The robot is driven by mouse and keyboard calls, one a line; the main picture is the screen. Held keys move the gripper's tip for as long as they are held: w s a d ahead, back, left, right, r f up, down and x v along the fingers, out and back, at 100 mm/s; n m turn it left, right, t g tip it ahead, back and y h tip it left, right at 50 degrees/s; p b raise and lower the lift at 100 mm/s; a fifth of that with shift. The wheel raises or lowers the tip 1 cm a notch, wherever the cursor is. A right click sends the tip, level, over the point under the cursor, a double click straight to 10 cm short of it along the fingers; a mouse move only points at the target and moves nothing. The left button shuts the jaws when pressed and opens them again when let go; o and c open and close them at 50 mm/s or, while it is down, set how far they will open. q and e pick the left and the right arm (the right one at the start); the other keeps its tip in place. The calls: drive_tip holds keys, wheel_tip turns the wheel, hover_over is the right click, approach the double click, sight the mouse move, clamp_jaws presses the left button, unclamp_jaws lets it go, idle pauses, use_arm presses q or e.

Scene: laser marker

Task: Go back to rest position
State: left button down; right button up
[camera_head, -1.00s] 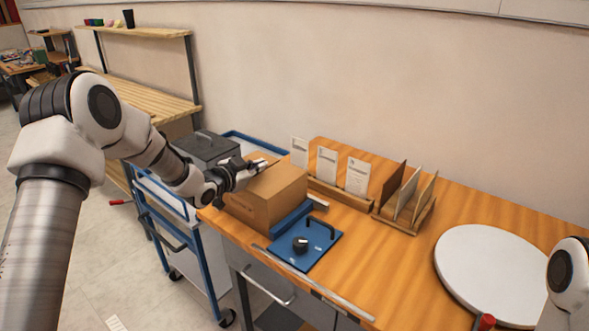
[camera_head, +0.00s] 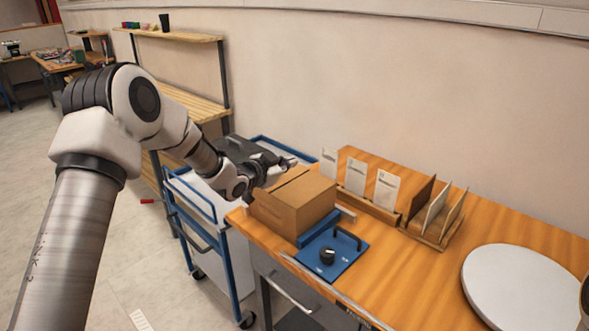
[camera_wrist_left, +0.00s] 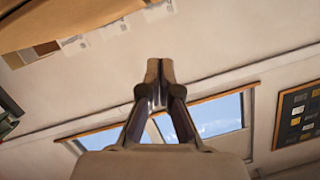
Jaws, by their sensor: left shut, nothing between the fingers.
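My left gripper (camera_head: 286,163) is at the end of my left arm, above and behind the brown cardboard box (camera_head: 300,203) in the head view. In the left wrist view my left gripper (camera_wrist_left: 160,70) is shut with nothing between its fingertips. That view looks toward the wall and a window (camera_wrist_left: 205,120), with an orange-brown surface at the top left. My right gripper is not visible.
The box stands at the left end of the wooden table (camera_head: 400,270), by a blue panel with a black knob (camera_head: 327,256). Card holders (camera_head: 375,190) and a white round disc (camera_head: 525,285) are on the table. A blue cart (camera_head: 205,250) stands left of it.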

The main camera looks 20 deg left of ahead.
use_arm(q)
drive_tip(key=a+b+v, duration=0.1)
drive_tip(key=b+v, duration=0.1)
drive_tip(key=v, duration=0.7)
drive_tip(key=s+d+f+n+g, duration=0.1)
drive_tip(key=s+d+f+g, duration=0.15)
drive_tip(key=s+f, duration=0.45)
drive_tip(key=s+d+f+n+g+y, duration=0.1)
drive_tip(key=s+d+f+n+g, duration=0.15)
drive_tip(key=f, duration=0.85)
drive_tip(key=s+d+f+n+g, duration=0.15)
drive_tip(key=s+d+f, duration=0.3)
drive_tip(key=f, duration=0.45)
drive_tip(key=s+f+n+g+y, duration=0.1)
drive_tip(key=s+f, duration=0.3)
drive_tip(key=s, duration=0.5)
drive_tip(key=s+f+n+g+y, duration=0.1)
drive_tip(key=s+f+g, duration=0.3)
drive_tip(key=s, duration=0.5)
drive_tip(key=s+d+f+g+y, duration=0.1)
drive_tip(key=s+f+g, duration=0.2)
drive_tip(key=s, duration=0.5)
drive_tip(key=shift+s+f+n, duration=0.4)
drive_tip(key=shift+f, duration=0.2)
drive_tip(key=shift+d, duration=0.1)
